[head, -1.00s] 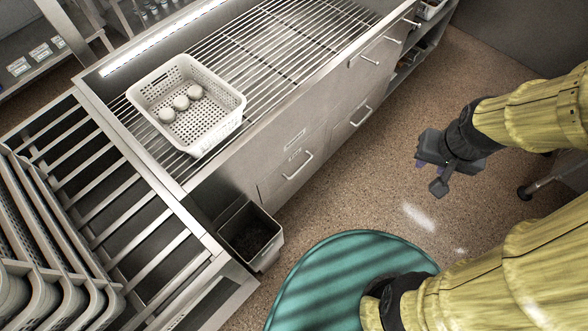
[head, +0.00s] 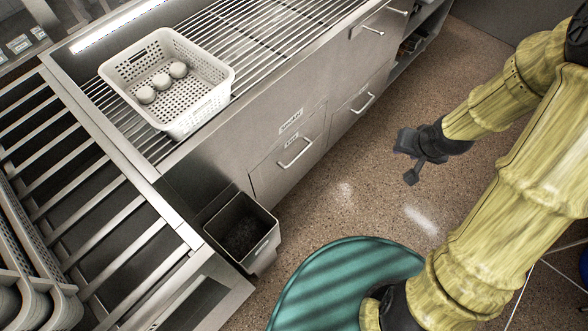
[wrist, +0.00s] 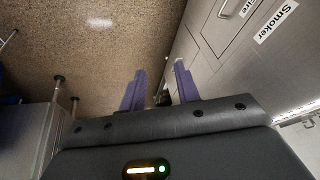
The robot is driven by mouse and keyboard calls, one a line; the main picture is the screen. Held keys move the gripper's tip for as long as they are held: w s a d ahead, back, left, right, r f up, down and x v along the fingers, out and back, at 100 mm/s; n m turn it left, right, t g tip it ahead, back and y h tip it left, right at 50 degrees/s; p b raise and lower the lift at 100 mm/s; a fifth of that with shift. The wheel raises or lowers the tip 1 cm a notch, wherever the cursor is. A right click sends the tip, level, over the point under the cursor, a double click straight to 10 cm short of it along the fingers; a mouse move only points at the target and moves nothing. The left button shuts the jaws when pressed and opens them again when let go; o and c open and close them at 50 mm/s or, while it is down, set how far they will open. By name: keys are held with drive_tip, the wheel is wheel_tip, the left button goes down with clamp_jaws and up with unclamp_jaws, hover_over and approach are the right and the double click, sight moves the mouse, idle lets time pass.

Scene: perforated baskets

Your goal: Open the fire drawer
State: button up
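The fire drawer (head: 280,170) is the low drawer in the metal cabinet front, with a bar handle (head: 295,152) and a small label above it. It looks shut, flush with the cabinet. In the wrist view, the drawer front (wrist: 213,32) with its "Fire" label is at the upper right, beside a "Smoker" label (wrist: 276,22). My gripper (head: 407,160) is in the air over the floor, to the right of the drawer and well apart from its handle. In the wrist view, my gripper (wrist: 158,85) has its two purple fingers spread, with nothing between them.
A white perforated basket (head: 205,108) with three round items stands on the slatted counter. A dark open bin (head: 262,248) is at the cabinet's near corner, left of the drawer. Another drawer handle (head: 362,103) is farther right. Speckled floor before the cabinet is clear.

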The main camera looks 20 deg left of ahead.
sight(294, 159)
drive_tip(key=a+f+m+y+b, duration=0.1)
drive_tip(key=a+f+y+b, duration=0.3)
drive_tip(key=f+b, duration=0.4)
drive_tip(key=w+a+f+m+t+y+b, duration=0.1)
drive_tip(key=a+f+y+b, duration=0.3)
drive_tip(key=f, duration=0.9)
drive_tip(key=a+f+m+y+b, duration=0.2)
drive_tip(key=a+f+y+b, duration=0.3)
drive_tip(key=a+f+b, duration=0.3)
wheel_tip(294, 159, down, 3)
drive_tip(key=b, duration=0.5)
drive_tip(key=shift+w+a+m+t, duration=0.2)
drive_tip(key=shift+w+m+t, duration=0.1)
drive_tip(key=shift+a, duration=0.1)
drive_tip(key=b+x, duration=0.6)
drive_tip(key=x, duration=1.1)
drive_tip(key=shift+a, duration=0.15)
clamp_jaws()
